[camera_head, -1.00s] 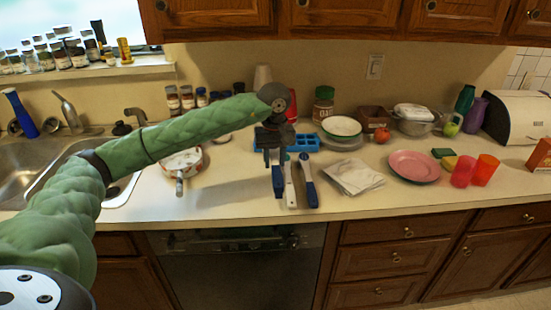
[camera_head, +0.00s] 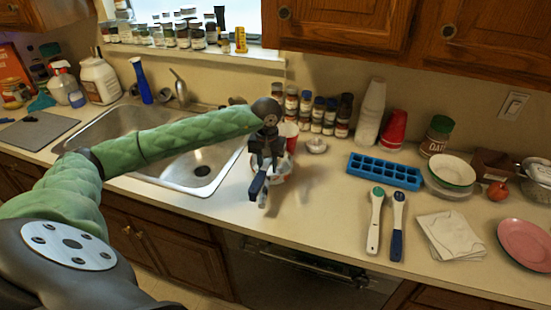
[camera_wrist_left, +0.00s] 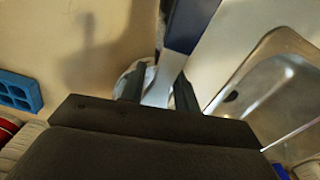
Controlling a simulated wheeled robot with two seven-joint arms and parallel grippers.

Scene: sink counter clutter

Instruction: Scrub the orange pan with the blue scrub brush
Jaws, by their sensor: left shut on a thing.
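My left gripper (camera_head: 265,176) is shut on the blue scrub brush (camera_head: 259,187), which points down toward the counter's front. In the left wrist view the brush's dark blue part and pale part (camera_wrist_left: 190,25) pass between the gripper's fingers (camera_wrist_left: 158,92). The pan (camera_head: 284,165) looks whitish with reddish-orange marks. It sits on the counter just right of the sink, mostly hidden behind my gripper and the brush. A small whitish part of it (camera_wrist_left: 127,78) appears to show in the left wrist view. I cannot tell whether the brush touches the pan. My right gripper is out of view.
The sink (camera_head: 190,165) lies left of the pan. Spice jars (camera_head: 318,114) stand behind it. A blue ice tray (camera_head: 384,171), a white-and-green utensil (camera_head: 375,220) and a blue-and-white one (camera_head: 397,225) lie to the right. Bare counter lies between them and the pan.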

